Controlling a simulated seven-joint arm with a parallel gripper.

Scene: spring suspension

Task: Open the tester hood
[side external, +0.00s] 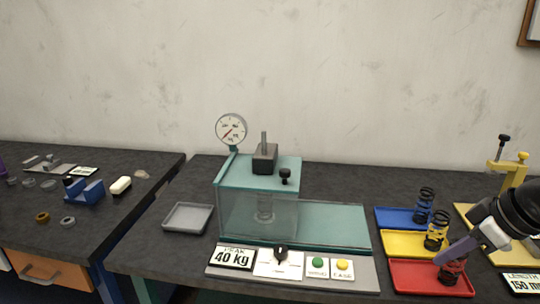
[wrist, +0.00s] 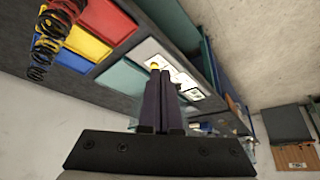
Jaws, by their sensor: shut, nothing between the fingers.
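The tester hood (side external: 258,218) is a clear box with a teal top, standing over the left part of the teal tester base (side external: 335,225). A black knob (side external: 285,175) is on the front right of its top. A spring or cylinder shows dimly inside. My gripper (side external: 442,258) is at the right in the side view, over the red tray and well apart from the hood. Its fingers are together and empty in the wrist view (wrist: 160,85). The wrist view shows part of the teal base (wrist: 125,80); I cannot make out the hood there.
Blue (side external: 395,217), yellow (side external: 405,243) and red (side external: 420,277) trays hold springs right of the tester. A front panel (side external: 365,275) carries a black lever and green and yellow buttons. A gauge (side external: 231,128) rises behind the hood. A grey tray (side external: 187,217) lies left.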

